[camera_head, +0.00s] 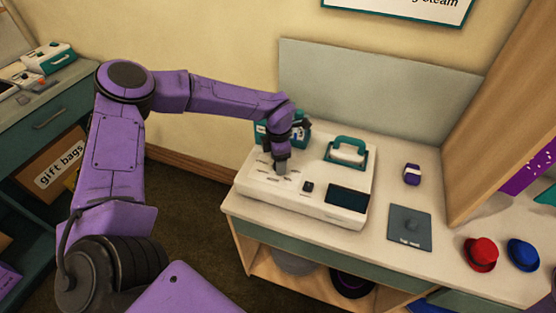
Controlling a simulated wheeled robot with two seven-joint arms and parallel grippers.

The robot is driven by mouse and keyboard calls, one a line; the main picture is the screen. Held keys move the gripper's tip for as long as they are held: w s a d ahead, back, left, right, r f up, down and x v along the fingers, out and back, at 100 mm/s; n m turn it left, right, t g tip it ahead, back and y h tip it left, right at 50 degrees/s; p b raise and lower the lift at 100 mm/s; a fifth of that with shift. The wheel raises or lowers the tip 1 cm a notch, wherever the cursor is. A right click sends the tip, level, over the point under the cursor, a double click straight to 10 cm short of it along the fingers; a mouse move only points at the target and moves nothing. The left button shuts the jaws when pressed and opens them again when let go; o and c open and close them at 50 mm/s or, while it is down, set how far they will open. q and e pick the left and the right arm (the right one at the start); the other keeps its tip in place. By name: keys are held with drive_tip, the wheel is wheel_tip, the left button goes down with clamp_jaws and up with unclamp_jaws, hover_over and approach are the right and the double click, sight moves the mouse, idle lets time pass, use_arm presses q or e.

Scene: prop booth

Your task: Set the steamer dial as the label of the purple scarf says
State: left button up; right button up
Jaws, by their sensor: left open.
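A white steamer (268,204) stands on the bench, with a teal-handled iron (349,141) on top, a dark screen (348,199) and a small black button (308,187). My left gripper (281,170) is open and points down over the left part of its top, among small dark markings. It hides what lies beneath, so I cannot see the dial or tell whether it touches. A small purple item with a white band (412,174) lies right of the steamer. A purple cloth with white spots (526,176) shows at the right edge. I cannot tell which is the scarf; no label is readable. My right gripper is out of view.
A teal box (295,130) stands behind my left gripper. A grey mat (405,220), a red hat (480,254) and a blue hat (523,254) are on the bench at right. A wooden panel (490,120) rises there. A "gift bags" box (52,172) is at far left.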

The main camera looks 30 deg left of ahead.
use_arm(q)
wheel_tip(320, 180, up, 10)
drive_tip(key=b, duration=0.2)
drive_tip(key=shift+r, duration=0.25)
